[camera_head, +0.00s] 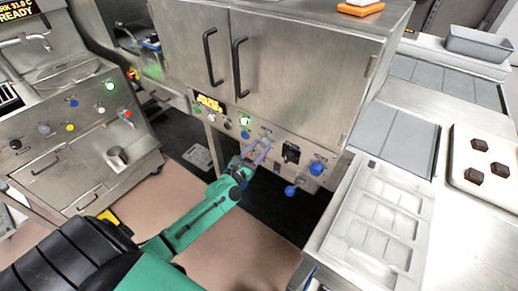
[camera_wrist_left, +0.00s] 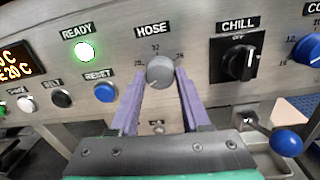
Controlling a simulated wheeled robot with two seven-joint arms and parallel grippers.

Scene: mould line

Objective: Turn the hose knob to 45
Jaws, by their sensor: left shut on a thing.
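The hose knob (camera_wrist_left: 160,72) is a round grey knob under the HOSE label on the steel control panel, in the wrist view. Small numbers are printed around it; I cannot read a pointer on it. My left gripper (camera_wrist_left: 161,84) has its two purple fingers on either side of the knob and is shut on it. In the head view my left gripper (camera_head: 256,153) reaches the panel from below on the green arm, and the knob is mostly hidden there. My right gripper is not in view.
Right of the hose knob are the black CHILL switch (camera_wrist_left: 241,63), a blue knob (camera_wrist_left: 307,48) and a blue ball-ended lever (camera_wrist_left: 286,143). Left are the lit green READY button (camera_wrist_left: 85,51) and blue RESET button (camera_wrist_left: 104,92). A mould tray (camera_head: 372,222) lies on the right-hand counter.

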